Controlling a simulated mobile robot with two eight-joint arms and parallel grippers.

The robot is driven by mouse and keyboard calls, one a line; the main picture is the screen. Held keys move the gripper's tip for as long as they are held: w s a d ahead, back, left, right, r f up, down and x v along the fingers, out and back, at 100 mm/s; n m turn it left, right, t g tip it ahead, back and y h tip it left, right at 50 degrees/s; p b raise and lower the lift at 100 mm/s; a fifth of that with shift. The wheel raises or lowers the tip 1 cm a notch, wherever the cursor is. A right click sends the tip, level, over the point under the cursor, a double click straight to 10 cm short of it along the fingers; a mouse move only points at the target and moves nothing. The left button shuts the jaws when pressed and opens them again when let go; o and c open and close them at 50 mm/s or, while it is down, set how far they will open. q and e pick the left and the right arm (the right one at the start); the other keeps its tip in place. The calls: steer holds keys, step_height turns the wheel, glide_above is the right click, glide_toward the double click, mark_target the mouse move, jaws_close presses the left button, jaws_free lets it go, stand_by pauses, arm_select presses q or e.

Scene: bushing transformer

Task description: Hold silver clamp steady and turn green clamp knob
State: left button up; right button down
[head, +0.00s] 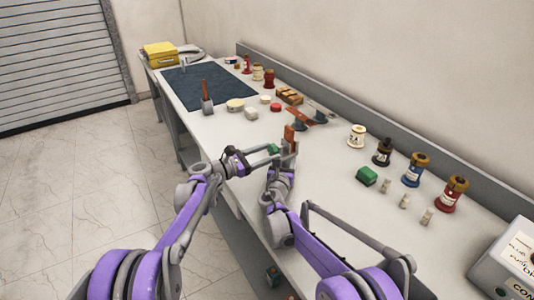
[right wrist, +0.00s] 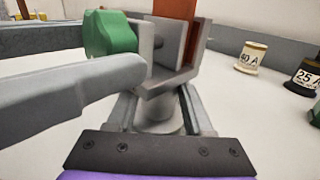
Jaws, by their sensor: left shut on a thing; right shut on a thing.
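The silver clamp (right wrist: 165,84) is a grey U-shaped bracket around an upright copper-brown bar (right wrist: 175,10); the clamp also shows small in the head view (head: 289,147). My right gripper (right wrist: 160,118) is shut on the clamp's lower part from below. The green clamp knob (right wrist: 110,33) is on the clamp's left side; it also shows in the head view (head: 273,148). My left gripper (head: 271,152) reaches in from the left and is shut on the knob, one finger on each side in the right wrist view. Its fingers hide part of the knob.
Several labelled spools, such as a white one (head: 357,136) and a blue one (head: 414,169), stand along the back right. A loose green block (head: 366,175) and small pale posts lie nearer. A dark mat (head: 212,85) and yellow box (head: 160,54) are at the far left.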

arm_select(q)
steer(key=shift+m, duration=0.4)
steer(key=o, duration=1.4)
steer(key=shift+c, duration=0.2)
steer(key=shift+a, duration=0.1)
steer(key=v, duration=1.2)
